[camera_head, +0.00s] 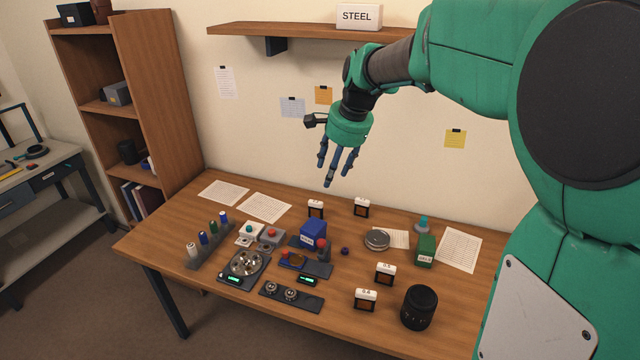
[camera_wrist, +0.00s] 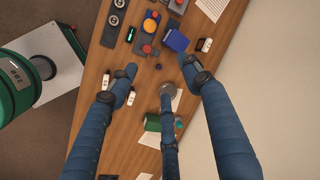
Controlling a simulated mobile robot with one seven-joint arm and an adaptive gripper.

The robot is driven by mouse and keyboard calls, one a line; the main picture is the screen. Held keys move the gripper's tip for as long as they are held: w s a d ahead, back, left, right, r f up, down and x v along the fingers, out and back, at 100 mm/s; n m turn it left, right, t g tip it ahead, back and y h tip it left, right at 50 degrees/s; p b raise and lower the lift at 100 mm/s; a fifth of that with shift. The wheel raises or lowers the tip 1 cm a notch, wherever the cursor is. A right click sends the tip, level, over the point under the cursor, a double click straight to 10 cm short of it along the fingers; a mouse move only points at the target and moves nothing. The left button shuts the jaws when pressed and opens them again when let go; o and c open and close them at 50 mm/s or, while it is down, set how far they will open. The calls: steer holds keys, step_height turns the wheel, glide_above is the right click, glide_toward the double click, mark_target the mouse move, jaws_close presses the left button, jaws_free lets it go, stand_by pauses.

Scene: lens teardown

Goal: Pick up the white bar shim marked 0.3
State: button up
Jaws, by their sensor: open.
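Several white bar shims sit on small dark holders on the table. Two stand at the back, a left back shim (camera_head: 316,203) and a right back shim (camera_head: 361,202). Two stand nearer the front right, an upper one (camera_head: 385,267) and a lower one (camera_head: 365,292). Their marks are too small to read surely, so I cannot tell which is 0.3. My gripper (camera_head: 333,172) is open and empty, fingers pointing down, high above the back of the table. In the wrist view its spread fingers (camera_wrist: 160,74) hang over the table, with white shims apart from them on both sides.
A blue box (camera_head: 312,234), a round metal dish (camera_head: 377,240) and a green box (camera_head: 426,250) stand among the shims. A black cylinder (camera_head: 419,307) stands at the front right. A wooden shelf (camera_head: 300,30) is on the wall behind.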

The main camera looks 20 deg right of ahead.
steer(key=w+d+f+m+p, duration=0.1)
steer(key=w+d+f+m, duration=0.2)
steer(key=w+d, duration=0.4)
steer(key=m+y+p, duration=0.2)
steer(key=m+p, duration=0.1)
steer(key=m, duration=0.8)
glide_above(363, 200)
steer(key=s+d, duration=0.3)
steer(key=s, duration=0.1)
step_height(363, 200, down, 20)
steer(key=f, duration=0.1)
steer(key=shift+w+d+r, duration=0.1)
steer(key=shift+d+r, duration=0.1)
steer(key=shift+f, duration=0.1)
steer(key=b+x, duration=0.1)
steer(key=x, duration=0.7)
steer(key=shift+a+f+b, duration=0.15)
steer(key=shift+f+b, duration=0.1)
steer(key=shift+b, duration=0.1)
